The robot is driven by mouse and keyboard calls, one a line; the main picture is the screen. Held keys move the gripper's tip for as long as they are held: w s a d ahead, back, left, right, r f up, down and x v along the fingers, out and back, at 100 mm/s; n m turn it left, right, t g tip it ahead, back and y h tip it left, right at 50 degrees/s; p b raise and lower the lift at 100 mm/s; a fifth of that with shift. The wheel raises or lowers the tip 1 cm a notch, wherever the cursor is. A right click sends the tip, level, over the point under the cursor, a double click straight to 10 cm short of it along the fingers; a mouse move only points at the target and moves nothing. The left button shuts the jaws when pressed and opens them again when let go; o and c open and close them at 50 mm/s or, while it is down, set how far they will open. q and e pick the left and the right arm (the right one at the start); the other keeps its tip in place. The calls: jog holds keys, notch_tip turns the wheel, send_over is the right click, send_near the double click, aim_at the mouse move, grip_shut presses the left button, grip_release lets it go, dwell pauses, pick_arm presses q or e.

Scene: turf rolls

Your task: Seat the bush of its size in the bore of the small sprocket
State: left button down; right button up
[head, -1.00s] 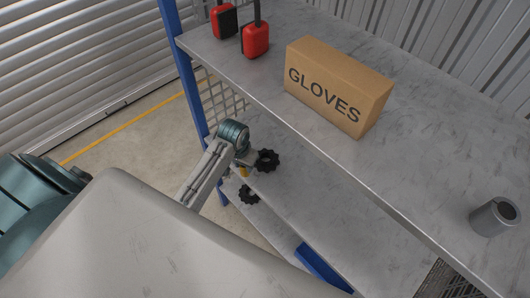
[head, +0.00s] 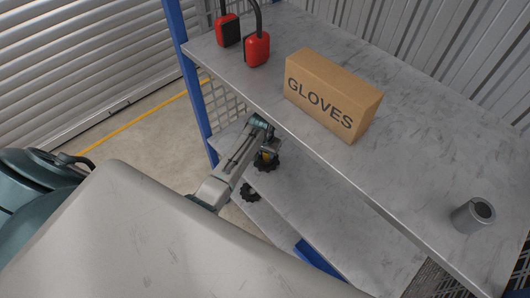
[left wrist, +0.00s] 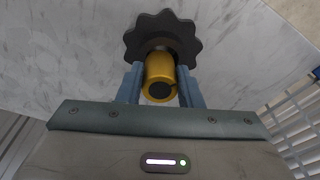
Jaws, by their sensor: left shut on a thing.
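My left gripper (head: 266,146) is shut on a yellow bush (left wrist: 160,72). The bush sits between the two blue-grey fingers in the left wrist view. A black toothed sprocket (left wrist: 160,30) lies just beyond the bush, its middle hidden by it. In the head view this sprocket (head: 266,164) is on the shelf below the top one, under my gripper. I cannot tell whether the bush is in the bore or just above it. Another black sprocket (head: 250,192) looks smaller and lies nearer in the head view, free of the gripper. My right gripper is not in view.
The top shelf (head: 420,160) overhangs close beside my left gripper. On it are a GLOVES box (head: 330,95), red ear defenders (head: 256,48) and a grey hollow cylinder (head: 473,215). A blue post (head: 190,85) stands left. The lower shelf (head: 320,210) is bare right of the sprockets.

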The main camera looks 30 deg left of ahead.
pick_arm(q)
jog(key=shift+s+f, duration=0.5)
jog(key=shift+f, duration=0.3)
jog(key=c, duration=1.4)
grip_release()
jog(key=shift+w+f, duration=0.1)
jog(key=o, duration=0.4)
jog(key=shift+w+f, duration=0.1)
jog(key=shift+w, duration=0.05)
jog(key=shift+w+a+f, duration=0.1)
jog(key=shift+w+a, duration=0.05)
jog(key=shift+w, duration=0.2)
jog(key=shift+r, duration=0.65)
jog(key=r, duration=0.3)
jog(key=s+r+b, duration=0.1)
jog(key=r, duration=0.3)
jog(key=r+b, duration=0.1)
jog(key=r, duration=0.3)
jog(key=shift+s+r, duration=0.1)
jog(key=shift+s, duration=0.2)
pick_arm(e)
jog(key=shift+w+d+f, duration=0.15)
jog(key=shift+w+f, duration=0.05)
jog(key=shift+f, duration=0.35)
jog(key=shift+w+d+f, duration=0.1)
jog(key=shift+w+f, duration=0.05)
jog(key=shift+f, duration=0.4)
